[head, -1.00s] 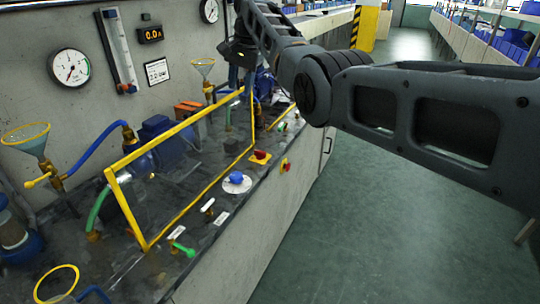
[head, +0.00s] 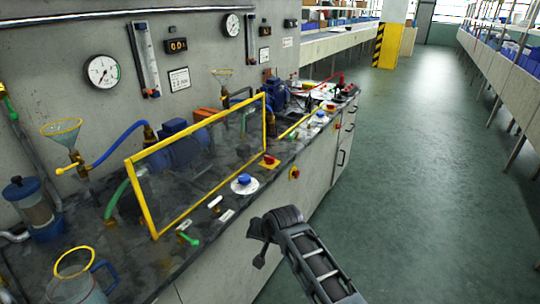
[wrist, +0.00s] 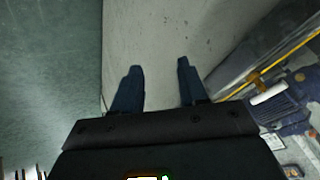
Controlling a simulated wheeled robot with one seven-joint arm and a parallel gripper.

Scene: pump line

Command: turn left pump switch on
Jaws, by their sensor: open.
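The left pump (head: 175,145) is a blue motor unit on the dark bench, behind a clear guard with a yellow frame (head: 150,215). Along the bench front are a small white lever-like control (head: 215,202), a blue knob (head: 243,179) on a white disc and a red button (head: 268,159) on a yellow base. I cannot tell which of these is the left pump switch, nor its position. My gripper (head: 258,245) is low in front of the bench front, apart from the controls. In the wrist view its two fingers (wrist: 158,85) are spread and empty, facing the pale cabinet wall.
Another red button (head: 294,173) is on the front face. The green floor (head: 400,180) to the right is clear.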

